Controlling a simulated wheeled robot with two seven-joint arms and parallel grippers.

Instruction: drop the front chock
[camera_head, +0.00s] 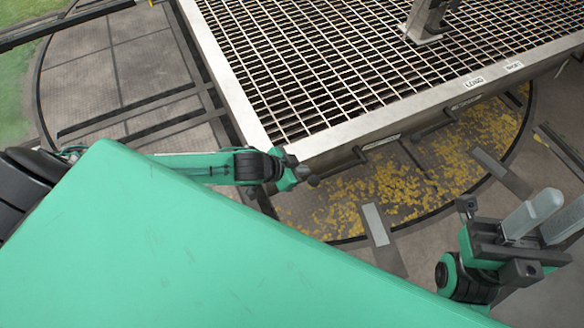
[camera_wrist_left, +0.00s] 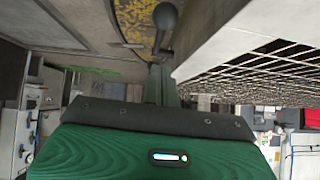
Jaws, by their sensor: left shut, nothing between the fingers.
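My left gripper (camera_head: 298,172) is at the near left corner of the grated deck, shut and empty, beside a dark ball knob (camera_head: 313,180). The knob sits on a rod along the underside of the deck's near edge. In the left wrist view the knob (camera_wrist_left: 165,15) shows just beyond the narrow fingers (camera_wrist_left: 160,78); I cannot tell whether they touch it. My right gripper (camera_head: 545,218) is at the lower right, its two pale fingers apart and empty. I cannot make out a chock for certain.
The grated deck (camera_head: 232,75) has a pale metal frame with small labels, two reading LONG and SHORT. More rods show under its near edge. Worn yellow floor (camera_head: 400,190) lies below, with flat dark bars across the circular rim. A post (camera_head: 425,22) stands on the grating.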

